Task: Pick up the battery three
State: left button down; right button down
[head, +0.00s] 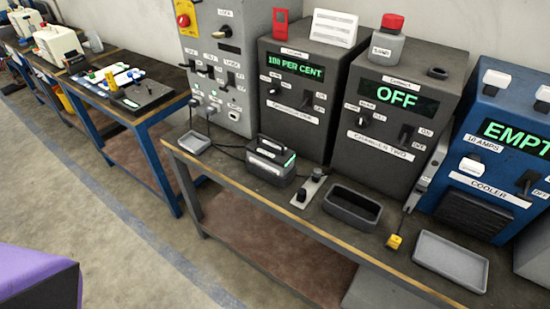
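A dark grey battery-like block (270,160) with a black top handle, white labels and a small green patch stands upright on the workbench (231,178), in front of charger one. Its label is too small to read, so I cannot tell whether it is battery three. A dark cable runs along the bench close to it. No other block of this kind is clearly visible. Neither of my grippers is in the head view.
Charger one (295,90) reads about 100 per cent; charger two (390,115) reads OFF. A blue cooler (495,150) stands right. A small tray (194,142), dark open box (352,207), yellow tag (394,242) and grey tray (450,261) occupy the bench.

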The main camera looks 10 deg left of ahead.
aim_at(266, 153)
jog(key=i+j, duration=0.1)
jog(key=j, duration=0.45)
jog(key=i+j, duration=0.1)
jog(key=j, duration=0.4)
jog(key=i+j, duration=0.1)
jog(key=j, duration=0.45)
